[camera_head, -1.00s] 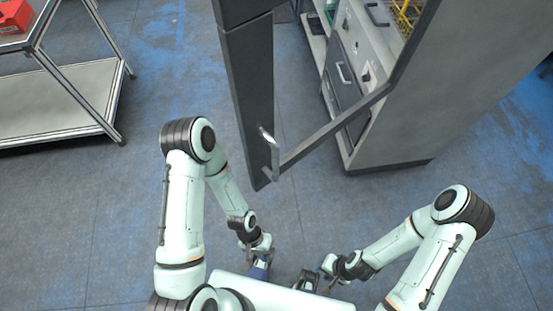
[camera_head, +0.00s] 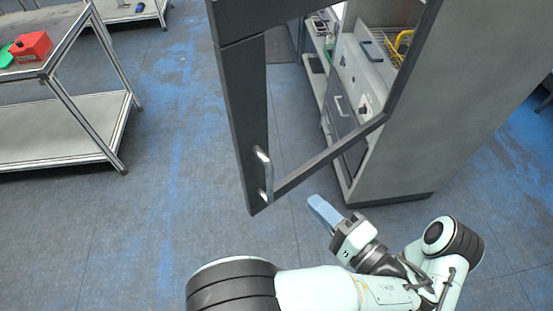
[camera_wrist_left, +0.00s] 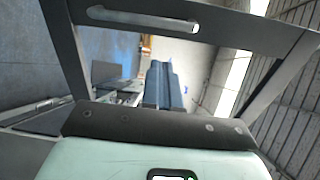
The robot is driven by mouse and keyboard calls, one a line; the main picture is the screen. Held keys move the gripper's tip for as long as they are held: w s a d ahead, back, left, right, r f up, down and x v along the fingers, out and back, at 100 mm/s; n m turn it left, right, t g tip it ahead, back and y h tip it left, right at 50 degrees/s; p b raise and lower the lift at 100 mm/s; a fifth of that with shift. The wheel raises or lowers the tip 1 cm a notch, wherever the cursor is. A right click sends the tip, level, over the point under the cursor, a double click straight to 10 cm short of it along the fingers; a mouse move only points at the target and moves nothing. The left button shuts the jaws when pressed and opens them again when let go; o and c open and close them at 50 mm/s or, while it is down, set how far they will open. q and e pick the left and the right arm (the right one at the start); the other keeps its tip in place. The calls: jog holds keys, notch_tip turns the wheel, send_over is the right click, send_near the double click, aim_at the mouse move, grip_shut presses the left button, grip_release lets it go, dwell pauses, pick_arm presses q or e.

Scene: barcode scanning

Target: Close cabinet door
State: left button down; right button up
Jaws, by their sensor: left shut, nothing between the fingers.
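The cabinet door (camera_head: 245,120) is a dark frame and stands open, swung out from the grey cabinet (camera_head: 410,150). Its silver handle (camera_head: 263,172) is low on the upright nearest me. My left gripper (camera_head: 322,211) reaches in above the floor, right of the handle and apart from it in the picture. Its blue fingers are shut and empty. In the left wrist view the fingers (camera_wrist_left: 164,86) show inside the door frame's outline, and the handle (camera_wrist_left: 140,18) lies across the top.
The open cabinet shows drawers and a yellow wire basket (camera_head: 403,45) inside. A metal-framed table (camera_head: 60,115) with a red box (camera_head: 31,46) stands at the left. The blue-grey floor between table and door is clear.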

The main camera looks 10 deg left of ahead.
pick_arm(q)
jog(key=r, duration=0.2)
jog(key=p, duration=0.2)
send_near(267, 150)
jog(key=shift+n, duration=0.3)
jog(key=x, duration=0.7)
jog(key=shift+f, duration=0.15)
pick_arm(e)
jog(key=shift+w+r, duration=0.3)
jog(key=shift+r, duration=0.3)
jog(key=shift+w+r, duration=0.3)
jog(key=shift+r, duration=0.25)
pick_arm(q)
jog(key=shift+t, duration=0.4)
